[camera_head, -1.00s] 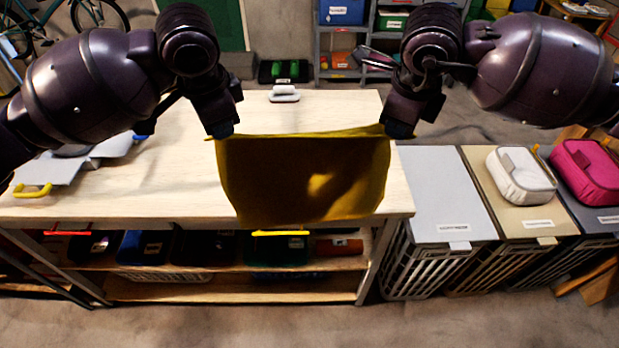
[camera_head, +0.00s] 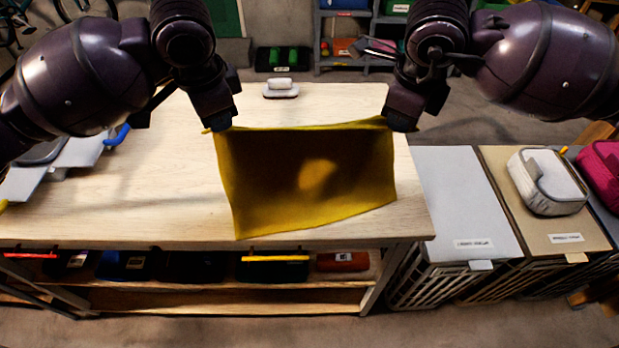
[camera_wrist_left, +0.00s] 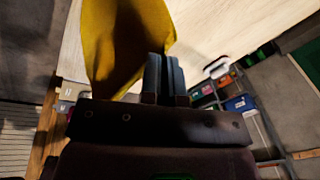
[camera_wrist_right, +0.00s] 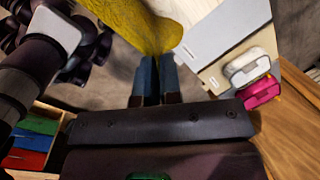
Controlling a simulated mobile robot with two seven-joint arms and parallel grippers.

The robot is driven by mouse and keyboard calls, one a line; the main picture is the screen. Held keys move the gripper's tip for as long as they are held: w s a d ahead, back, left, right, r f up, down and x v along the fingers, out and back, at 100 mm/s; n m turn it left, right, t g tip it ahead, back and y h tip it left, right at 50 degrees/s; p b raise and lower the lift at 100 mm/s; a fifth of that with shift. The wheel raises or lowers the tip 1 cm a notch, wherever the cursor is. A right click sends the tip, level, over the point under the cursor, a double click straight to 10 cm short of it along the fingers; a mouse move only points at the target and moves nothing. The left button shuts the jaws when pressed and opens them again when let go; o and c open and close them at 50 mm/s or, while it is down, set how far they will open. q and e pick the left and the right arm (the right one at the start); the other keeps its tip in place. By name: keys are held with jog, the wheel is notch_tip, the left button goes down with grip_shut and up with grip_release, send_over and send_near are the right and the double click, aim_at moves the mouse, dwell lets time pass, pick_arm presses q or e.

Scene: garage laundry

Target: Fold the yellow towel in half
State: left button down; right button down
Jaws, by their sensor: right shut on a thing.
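The yellow towel (camera_head: 310,185) hangs like a curtain between my two grippers, its upper edge stretched nearly straight. Its lower part hangs in front of the tabletop; whether it touches the table is unclear. My left gripper (camera_head: 222,127) is shut on the towel's upper left corner. In the left wrist view its fingers (camera_wrist_left: 164,60) are close together at the cloth (camera_wrist_left: 120,40). My right gripper (camera_head: 401,123) is shut on the upper right corner. In the right wrist view its fingers (camera_wrist_right: 156,62) are close together at the cloth (camera_wrist_right: 125,22).
The wooden table (camera_head: 130,205) is mostly bare. A white-handled item (camera_head: 281,89) stands at its back edge, and grey folded pieces (camera_head: 55,168) lie at left. Lidded hampers (camera_head: 460,205) stand to the right, one bearing a white case (camera_head: 548,180).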

jog(key=shift+w, duration=0.2)
jog(key=shift+s, duration=0.1)
